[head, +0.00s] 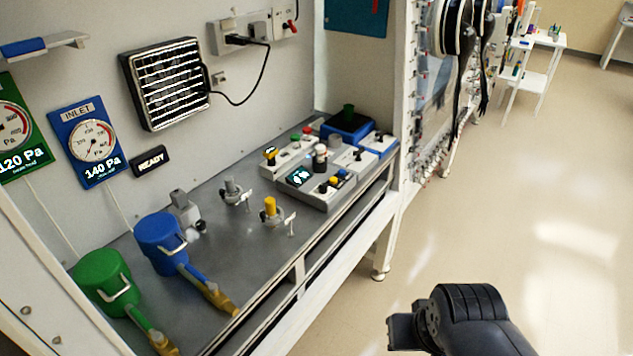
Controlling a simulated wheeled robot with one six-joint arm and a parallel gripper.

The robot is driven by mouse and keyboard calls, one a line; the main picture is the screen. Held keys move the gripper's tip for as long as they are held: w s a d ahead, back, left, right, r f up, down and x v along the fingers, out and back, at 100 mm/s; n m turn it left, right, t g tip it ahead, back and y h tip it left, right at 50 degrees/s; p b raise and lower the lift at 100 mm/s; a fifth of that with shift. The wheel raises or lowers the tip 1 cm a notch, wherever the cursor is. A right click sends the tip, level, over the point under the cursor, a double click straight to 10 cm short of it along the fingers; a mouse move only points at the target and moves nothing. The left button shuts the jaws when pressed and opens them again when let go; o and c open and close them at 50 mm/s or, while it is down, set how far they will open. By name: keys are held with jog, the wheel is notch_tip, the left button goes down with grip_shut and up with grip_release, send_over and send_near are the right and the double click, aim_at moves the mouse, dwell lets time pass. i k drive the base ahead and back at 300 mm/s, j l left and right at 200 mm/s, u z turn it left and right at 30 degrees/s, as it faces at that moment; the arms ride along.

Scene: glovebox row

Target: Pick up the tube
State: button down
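I cannot make out a tube for certain. Small coloured items on the far white stand are too small to identify. The black end of my arm (405,332) shows at the bottom right, over the floor and apart from the bench. Its fingers cannot be made out, so I cannot tell whether my gripper is open or holds anything.
The grey bench (245,262) carries a green canister (103,281), a blue canister (160,243), valves and several instrument boxes (330,187). A rail runs along its front edge. Black gloves (466,60) hang beyond it. A white stand (535,68) is at the back. The right floor is clear.

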aim_at(319, 149)
jog(key=i+j+u, duration=0.1)
jog(key=i+u, duration=0.3)
jog(key=i, duration=0.2)
jog(key=i+l+u, duration=0.15)
jog(key=i+u, duration=0.25)
jog(key=i, duration=0.2)
